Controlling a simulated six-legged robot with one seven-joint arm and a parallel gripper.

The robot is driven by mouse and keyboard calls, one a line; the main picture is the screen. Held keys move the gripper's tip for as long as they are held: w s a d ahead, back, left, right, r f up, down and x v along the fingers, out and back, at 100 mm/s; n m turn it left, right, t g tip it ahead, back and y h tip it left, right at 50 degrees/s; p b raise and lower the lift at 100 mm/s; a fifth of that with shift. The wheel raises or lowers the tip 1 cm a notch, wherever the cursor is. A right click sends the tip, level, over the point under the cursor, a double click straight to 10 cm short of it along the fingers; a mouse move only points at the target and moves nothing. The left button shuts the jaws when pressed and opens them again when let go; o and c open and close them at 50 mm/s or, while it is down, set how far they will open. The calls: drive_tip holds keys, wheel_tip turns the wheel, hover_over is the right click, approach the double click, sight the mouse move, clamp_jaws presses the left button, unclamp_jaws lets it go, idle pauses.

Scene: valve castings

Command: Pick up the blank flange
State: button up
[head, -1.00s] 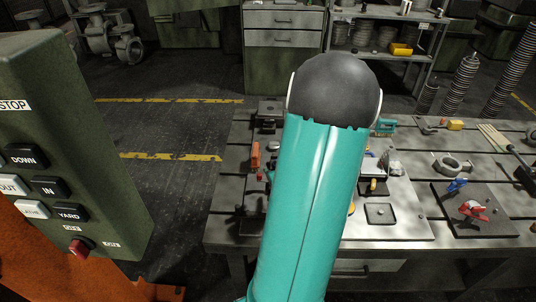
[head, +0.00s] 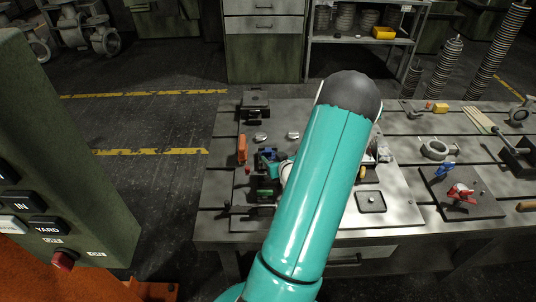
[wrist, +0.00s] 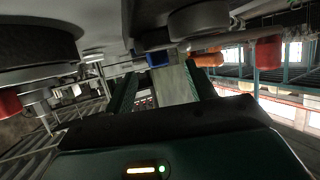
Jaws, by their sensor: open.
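Two small pale round discs, a left one (head: 260,137) and a right one (head: 293,134), lie on the back left of the steel table in the head view. Either could be the blank flange; I cannot tell which. In the wrist view, a large dark round piece (wrist: 35,45) fills the upper left and a smaller grey round piece (wrist: 200,19) is at the top. My gripper (wrist: 160,68) is open, its two dark fingers apart, with nothing visibly held between them. In the head view my teal arm hides part of the table's middle.
The steel table (head: 410,215) also bears an orange block (head: 242,149), a ring casting (head: 437,149) and a dark plate (head: 485,207) with blue and red items. A green button console (head: 60,150) stands at left. Open floor lies between console and table.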

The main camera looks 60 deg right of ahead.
sight(270, 152)
drive_tip(key=x, duration=0.5)
drive_tip(key=shift+s+d, duration=0.1)
drive_tip(key=shift+d, duration=0.15)
drive_tip(key=shift+r, duration=0.1)
clamp_jaws()
drive_tip(key=shift+r, duration=0.45)
wheel_tip(270, 152, up, 3)
drive_tip(key=shift+s+a+f, duration=0.1)
drive_tip(key=w+r+v, duration=0.2)
drive_tip(key=r+v, duration=0.1)
drive_tip(key=v, duration=1.3)
drive_tip(key=shift+a+r, duration=0.15)
drive_tip(key=shift+a, duration=0.15)
